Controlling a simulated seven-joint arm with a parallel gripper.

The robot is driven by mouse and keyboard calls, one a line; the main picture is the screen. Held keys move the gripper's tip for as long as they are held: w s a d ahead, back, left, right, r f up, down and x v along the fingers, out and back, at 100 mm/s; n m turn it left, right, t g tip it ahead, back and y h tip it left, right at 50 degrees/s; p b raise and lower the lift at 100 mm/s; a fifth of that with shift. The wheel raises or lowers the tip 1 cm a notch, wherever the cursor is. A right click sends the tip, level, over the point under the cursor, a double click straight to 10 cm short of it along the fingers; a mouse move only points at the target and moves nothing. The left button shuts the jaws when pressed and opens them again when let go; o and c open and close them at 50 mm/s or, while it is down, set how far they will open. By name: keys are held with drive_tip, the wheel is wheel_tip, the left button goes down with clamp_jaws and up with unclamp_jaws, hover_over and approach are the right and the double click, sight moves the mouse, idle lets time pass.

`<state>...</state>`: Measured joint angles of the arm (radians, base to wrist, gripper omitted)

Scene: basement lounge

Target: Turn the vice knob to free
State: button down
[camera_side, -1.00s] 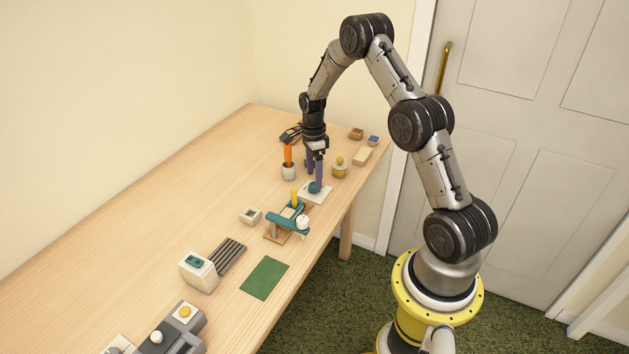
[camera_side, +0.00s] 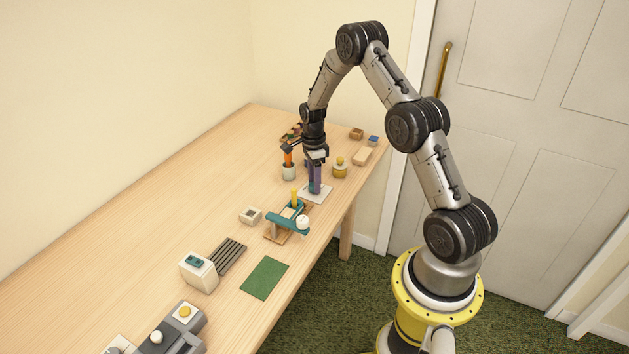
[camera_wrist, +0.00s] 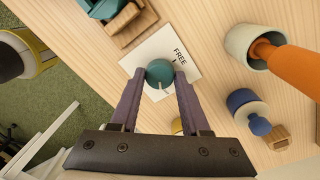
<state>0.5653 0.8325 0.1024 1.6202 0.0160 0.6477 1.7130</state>
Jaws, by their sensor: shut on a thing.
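A teal round knob (camera_wrist: 160,72) sits on a white plate (camera_wrist: 150,52) printed with the word FREE. My gripper (camera_wrist: 160,76) is shut on the knob, one purple finger on each side. A pale pointer line on the knob points toward my gripper's palm in the wrist view, away from the FREE word at the upper right. Any other marking on the plate is hidden. In the side view, my gripper (camera_side: 314,188) stands upright over the plate (camera_side: 326,195), and its fingers mostly hide the knob.
A teal and wooden clamp-like device (camera_side: 287,221) with a yellow peg stands close in front of the plate. A pale cup (camera_side: 289,172) with an orange handle is at the left, a yellow-topped item (camera_side: 340,168) at the right.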

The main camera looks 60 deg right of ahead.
drive_tip(key=shift+n, duration=0.3)
drive_tip(key=n, duration=0.5)
drive_tip(key=shift+a+n, duration=0.1)
drive_tip(key=shift+n, duration=0.2)
drive_tip(key=n, duration=0.5)
drive_tip(key=shift+h, duration=0.3)
drive_tip(key=n, duration=0.6)
drive_tip(key=shift+a+r+n, duration=0.1)
drive_tip(key=shift+n, duration=0.3)
drive_tip(key=n, duration=0.6)
drive_tip(key=shift+h, duration=0.3)
drive_tip(key=shift+c, duration=1.9)
unclamp_jaws()
